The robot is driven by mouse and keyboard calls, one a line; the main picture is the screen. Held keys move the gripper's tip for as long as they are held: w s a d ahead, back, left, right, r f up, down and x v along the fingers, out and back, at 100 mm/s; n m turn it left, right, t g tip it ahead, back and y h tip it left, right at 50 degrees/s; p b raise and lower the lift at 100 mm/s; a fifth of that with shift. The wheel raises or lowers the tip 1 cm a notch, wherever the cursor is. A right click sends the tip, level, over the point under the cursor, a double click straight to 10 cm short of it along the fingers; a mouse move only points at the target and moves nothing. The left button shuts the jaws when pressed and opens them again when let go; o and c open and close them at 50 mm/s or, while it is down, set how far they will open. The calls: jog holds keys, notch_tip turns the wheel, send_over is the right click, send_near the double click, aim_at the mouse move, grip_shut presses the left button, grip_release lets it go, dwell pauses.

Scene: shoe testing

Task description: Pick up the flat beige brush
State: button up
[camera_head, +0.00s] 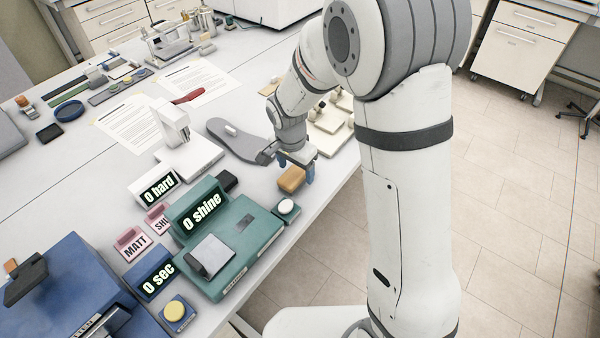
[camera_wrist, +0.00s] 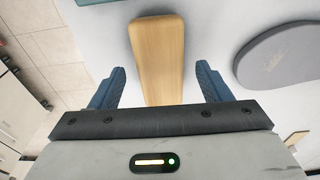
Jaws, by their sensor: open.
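A flat beige block, which looks like the brush (camera_head: 291,179), lies on the white table near its front edge, right of the teal shine tester. In the wrist view the same tan brush (camera_wrist: 158,58) lies lengthwise, its near end reaching between the fingers. My gripper (camera_head: 296,169) is just above and behind it in the head view. In the wrist view my gripper (camera_wrist: 160,88) is open, with one blue finger on each side of the brush and a gap on both sides. The underside of the brush is hidden.
The teal shine tester (camera_head: 262,235) and a small white-topped button (camera_head: 287,207) stand close to the brush. A grey sole (camera_head: 236,141) lies behind it, with cream blocks (camera_head: 329,118) to the right. The table edge is near on the right.

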notch_tip(320, 180, down, 2)
jog(key=shift+w, duration=0.1)
jog(key=c, duration=1.1)
